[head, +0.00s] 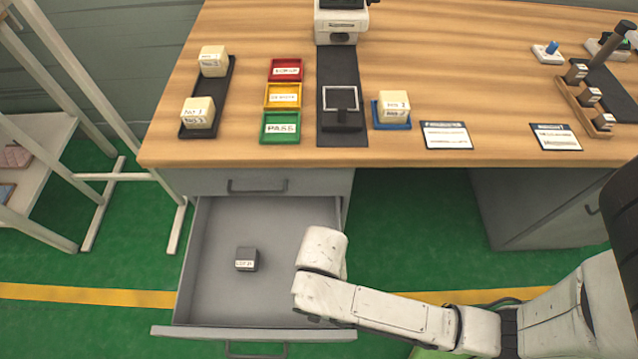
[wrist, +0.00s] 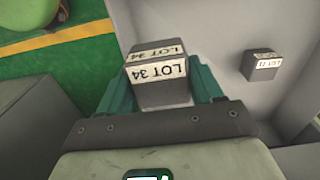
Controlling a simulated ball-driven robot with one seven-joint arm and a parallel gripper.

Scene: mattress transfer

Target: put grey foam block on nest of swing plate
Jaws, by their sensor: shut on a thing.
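My gripper (wrist: 163,82) has teal fingers on both sides of a grey foam block (wrist: 163,92) labelled LOT 34 and is shut on it. In the head view my forearm hides the gripper and this block. A second grey block (head: 246,259) with a white LOT label stands in the open drawer (head: 215,235); it also shows to the right in the wrist view (wrist: 262,65). On the desk, a pale square frame (head: 340,98) with a dark part at its front stands on a black strip. This looks like the swing plate; its nest cannot be made out clearly.
The desk (head: 440,60) also bears red (head: 285,69), yellow (head: 282,95) and green (head: 280,128) trays. Cream blocks stand in a black tray (head: 226,90) and a blue tray (head: 392,122). A wooden rack (head: 570,95) holds small dark blocks. The drawer juts out below the desk.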

